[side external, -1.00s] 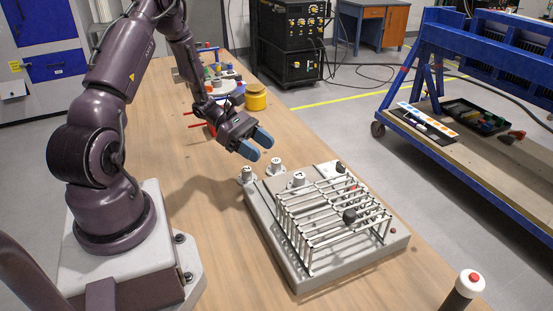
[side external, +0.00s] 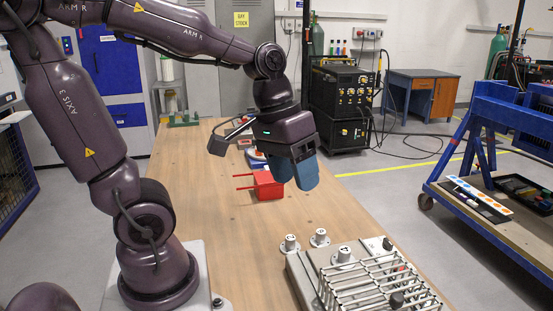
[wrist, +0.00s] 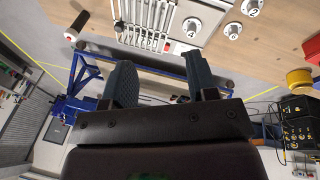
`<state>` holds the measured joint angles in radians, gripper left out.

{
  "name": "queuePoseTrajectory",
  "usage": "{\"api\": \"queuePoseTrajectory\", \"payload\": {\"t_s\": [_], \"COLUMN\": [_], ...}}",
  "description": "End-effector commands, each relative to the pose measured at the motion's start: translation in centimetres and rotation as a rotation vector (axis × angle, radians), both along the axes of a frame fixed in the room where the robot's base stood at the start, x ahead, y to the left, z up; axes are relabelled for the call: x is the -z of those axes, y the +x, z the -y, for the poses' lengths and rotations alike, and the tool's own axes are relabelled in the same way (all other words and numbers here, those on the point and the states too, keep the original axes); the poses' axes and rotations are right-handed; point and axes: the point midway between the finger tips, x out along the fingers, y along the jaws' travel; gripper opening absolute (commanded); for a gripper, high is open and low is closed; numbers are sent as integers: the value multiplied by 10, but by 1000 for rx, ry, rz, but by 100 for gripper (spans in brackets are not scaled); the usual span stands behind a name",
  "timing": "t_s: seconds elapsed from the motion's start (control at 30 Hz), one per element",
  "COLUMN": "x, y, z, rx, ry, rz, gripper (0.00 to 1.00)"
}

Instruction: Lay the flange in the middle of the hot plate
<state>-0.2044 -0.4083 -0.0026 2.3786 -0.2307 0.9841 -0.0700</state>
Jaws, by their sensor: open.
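My gripper (side external: 296,176) is above the wooden table, fingers apart and pointing down, with nothing between them. It also shows open and empty in the wrist view (wrist: 160,66). I cannot identify the flange or the hot plate with certainty. Three pale round pieces with broad feet and numbered tops are near the grey base; one marked 4 (side external: 344,256) is on it. The two others (side external: 290,244) (side external: 320,237) are at its far edge. In the wrist view, pieces marked 2 (wrist: 252,6) and 6 (wrist: 232,31) are on bare wood.
The grey base (side external: 305,280) carries a metal wire rack (side external: 372,283) with dark knobs. A red box-like object (side external: 268,186) with handles is behind my gripper. A yellow cylinder (wrist: 299,80) shows in the wrist view. The table's left half is mostly clear.

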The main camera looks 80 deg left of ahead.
Motion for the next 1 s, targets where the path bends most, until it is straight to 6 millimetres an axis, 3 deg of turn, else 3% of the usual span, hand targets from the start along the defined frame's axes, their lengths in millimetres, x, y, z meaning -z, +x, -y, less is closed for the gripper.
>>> {"api": "queuePoseTrajectory", "payload": {"t_s": [0.1,0.3,1.0], "x": [-17,-29,-31], "y": [-18,-31,-32], "z": [10,13,13], "rx": [173,310,323], "ry": [144,265,278], "rz": [146,272,284], "gripper": [53,53,53]}}
